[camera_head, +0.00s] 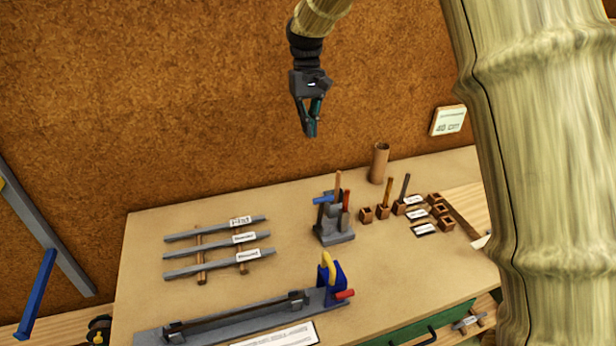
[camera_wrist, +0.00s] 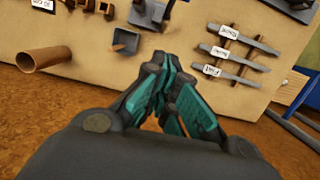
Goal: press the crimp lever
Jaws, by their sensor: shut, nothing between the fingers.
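My gripper (camera_head: 311,132) hangs shut and empty, high above the back of the bench, in front of the brown wall. In the wrist view its teal fingers (camera_wrist: 160,65) are together, with nothing between them. On the bench's front part, a long grey fixture (camera_head: 220,326) carries a blue block with a yellow lever (camera_head: 326,266) and a red handle (camera_head: 345,294). Farther back, a grey stand (camera_head: 335,236) has a blue lever (camera_head: 323,199) and upright handles. I cannot tell which part is the crimp lever. My gripper touches none of them.
Labelled grey bars (camera_head: 217,254) lie on wooden rails at left. A brown tube (camera_head: 379,163) and several small wooden boxes (camera_head: 442,209) stand at right back. My pale arm link covers the right side. Bare bench top (camera_head: 290,226) lies between bars and stand.

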